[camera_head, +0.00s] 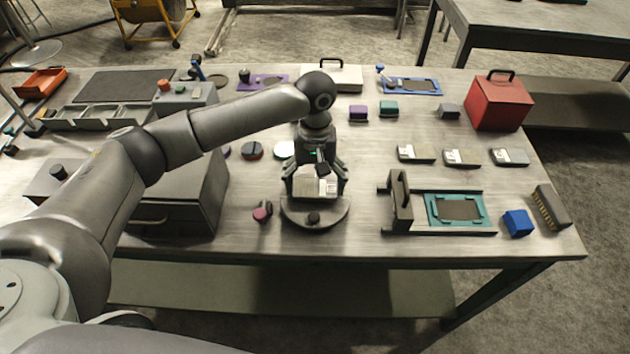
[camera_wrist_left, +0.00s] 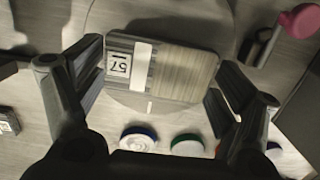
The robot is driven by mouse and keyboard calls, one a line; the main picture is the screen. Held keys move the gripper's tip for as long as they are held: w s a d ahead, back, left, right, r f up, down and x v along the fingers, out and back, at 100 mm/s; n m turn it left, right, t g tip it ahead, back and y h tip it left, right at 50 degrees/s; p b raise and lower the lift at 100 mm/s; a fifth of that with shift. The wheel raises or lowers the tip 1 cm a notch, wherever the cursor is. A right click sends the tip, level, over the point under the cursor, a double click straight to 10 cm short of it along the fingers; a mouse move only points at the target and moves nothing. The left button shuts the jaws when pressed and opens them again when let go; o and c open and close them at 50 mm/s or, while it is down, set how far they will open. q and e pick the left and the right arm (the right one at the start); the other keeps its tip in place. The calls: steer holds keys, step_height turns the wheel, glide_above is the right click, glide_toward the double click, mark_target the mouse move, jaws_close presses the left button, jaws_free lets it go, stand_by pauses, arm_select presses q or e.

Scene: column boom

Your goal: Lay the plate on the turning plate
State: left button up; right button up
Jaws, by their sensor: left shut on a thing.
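The plate (camera_head: 313,186) is a flat metallic rectangle with a white label and a printed number; it also shows in the left wrist view (camera_wrist_left: 185,72). My left gripper (camera_head: 315,182) is shut on the plate, with a finger at each end of it in the left wrist view (camera_wrist_left: 158,82). The turning plate (camera_head: 330,217) is a round grey disc directly below, with a dark knob at its front; it also shows in the left wrist view (camera_wrist_left: 105,18). I cannot tell whether the plate touches the disc. My right gripper is out of view.
A pink-topped knob (camera_head: 262,212) stands just left of the disc. A dark box (camera_head: 180,195) is further left. A teal-framed fixture (camera_head: 455,209) with a dark upright handle is to the right. Several similar labelled plates (camera_head: 462,157) lie behind it. Round discs (camera_head: 252,150) lie behind the turning plate.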

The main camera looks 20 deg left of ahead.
arm_select(q)
steer(key=shift+f, duration=0.5)
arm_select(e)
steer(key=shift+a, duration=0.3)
arm_select(q)
steer(key=o, duration=1.7)
steer(key=shift+o, duration=0.6)
steer(key=shift+f, duration=0.1)
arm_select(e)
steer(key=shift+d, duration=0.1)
